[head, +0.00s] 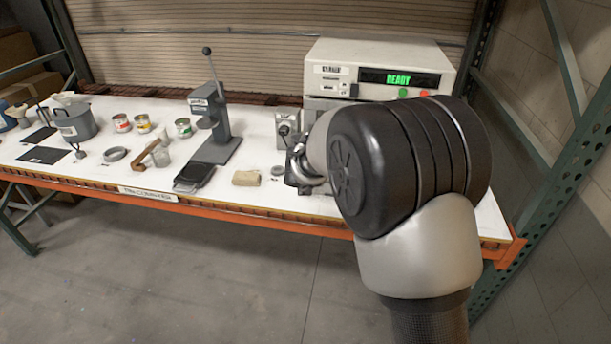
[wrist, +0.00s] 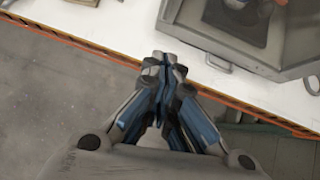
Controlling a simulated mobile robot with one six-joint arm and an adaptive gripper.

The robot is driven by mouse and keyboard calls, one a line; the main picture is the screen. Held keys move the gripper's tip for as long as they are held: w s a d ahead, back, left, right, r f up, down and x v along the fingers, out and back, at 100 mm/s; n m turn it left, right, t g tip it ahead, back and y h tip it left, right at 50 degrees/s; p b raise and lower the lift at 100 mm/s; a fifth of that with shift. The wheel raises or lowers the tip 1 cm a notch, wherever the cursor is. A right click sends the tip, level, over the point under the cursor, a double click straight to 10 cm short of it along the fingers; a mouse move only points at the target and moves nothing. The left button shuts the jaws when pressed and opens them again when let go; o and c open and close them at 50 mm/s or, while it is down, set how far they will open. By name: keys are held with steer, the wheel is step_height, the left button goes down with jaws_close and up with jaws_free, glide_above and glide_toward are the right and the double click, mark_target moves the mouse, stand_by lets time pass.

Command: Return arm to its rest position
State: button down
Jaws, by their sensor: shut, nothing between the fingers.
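My gripper (wrist: 165,62) is shut and empty in the wrist view, with its fingertips together over the front edge of the white bench (wrist: 130,25). In the head view my arm is bent in the right foreground and covers part of the bench and of the machine behind it. Only a part of the gripper shows there, left of the arm's dark joint, and its fingertips are hard to make out.
A machine with a green READY display (head: 398,79) stands at the bench's back right. A lever press (head: 215,120), several cans (head: 122,123), a grey pot (head: 75,122) and a tan block (head: 246,178) stand further left. An orange beam (head: 200,207) runs along the front; the floor before it is clear.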

step_height(320, 180, up, 9)
steer(key=s+a+n+t+y+b, duration=0.1)
steer(key=s+n+y, duration=0.15)
steer(key=n, duration=0.45)
steer(key=s+a+r+n+y+b, duration=0.1)
steer(key=s+r+n, duration=0.2)
steer(key=s+n, duration=0.3)
steer(key=s+a+r+n+y, duration=0.1)
steer(key=s+r+n+y, duration=0.15)
steer(key=s+n, duration=0.45)
steer(key=s+d+f+n+g+h, duration=0.1)
steer(key=s+d+n, duration=0.3)
steer(key=s, duration=0.5)
steer(key=s+d+f+n+g+h+b, duration=0.1)
steer(key=s+d+f+n+g+h, duration=0.1)
steer(key=s+d+f+n, duration=0.2)
steer(key=s+d+f+n+g+h+b, duration=0.1)
steer(key=s+d+f+n+g+h, duration=0.1)
steer(key=s+d+n, duration=0.3)
steer(key=s+f+n, duration=0.1)
steer(key=s+n, duration=0.3)
steer(key=s, duration=0.5)
steer(key=shift+s+f, duration=0.15)
steer(key=shift+s, duration=0.1)
